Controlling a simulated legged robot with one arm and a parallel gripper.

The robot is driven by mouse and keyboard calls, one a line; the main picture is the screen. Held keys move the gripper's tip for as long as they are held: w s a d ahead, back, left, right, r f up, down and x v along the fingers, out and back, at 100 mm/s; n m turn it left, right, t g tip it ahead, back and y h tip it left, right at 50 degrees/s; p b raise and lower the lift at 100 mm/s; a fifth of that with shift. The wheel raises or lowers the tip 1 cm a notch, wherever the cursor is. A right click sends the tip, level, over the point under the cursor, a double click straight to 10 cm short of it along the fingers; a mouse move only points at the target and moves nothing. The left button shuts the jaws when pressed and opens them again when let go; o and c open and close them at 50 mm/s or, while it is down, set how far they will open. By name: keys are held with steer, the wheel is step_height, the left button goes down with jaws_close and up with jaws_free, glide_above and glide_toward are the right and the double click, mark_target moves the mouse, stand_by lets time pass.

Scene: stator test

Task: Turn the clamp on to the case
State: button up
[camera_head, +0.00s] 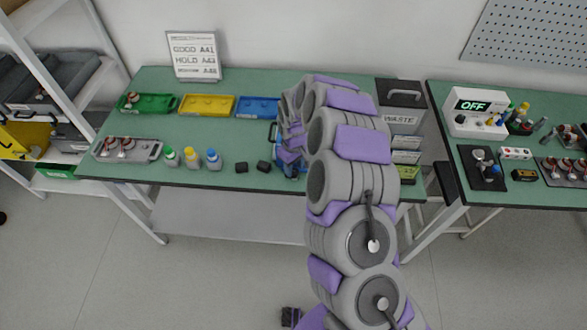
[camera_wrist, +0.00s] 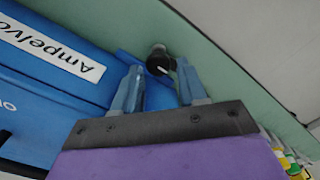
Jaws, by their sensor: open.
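A large blue case (camera_wrist: 40,90) with a white label reading "Ampelvo…" fills the left of the wrist view. In the head view only an edge of the blue case (camera_head: 273,132) shows beside my arm. A black round knob (camera_wrist: 158,62) with a white mark sits by the case's blue edge; it may be the clamp, but I cannot tell for sure. My gripper (camera_wrist: 157,86) is open, with one finger on either side of the knob's line and the knob just beyond the fingertips. I cannot tell whether a finger touches it. In the head view my gripper (camera_head: 292,163) is partly hidden.
Green (camera_head: 150,104), yellow (camera_head: 207,105) and blue (camera_head: 258,107) trays lie along the table's back. A grey waste bin (camera_head: 399,110) is right of my arm.

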steer(key=shift+d+f, duration=0.3)
steer(key=shift+f, duration=0.35)
steer(key=shift+a, duration=0.2)
steer(key=shift+c, duration=0.2)
steer(key=shift+a, duration=0.1)
steer(key=shift+c, duration=0.8)
steer(key=c, duration=0.6)
steer(key=shift+o, duration=0.2)
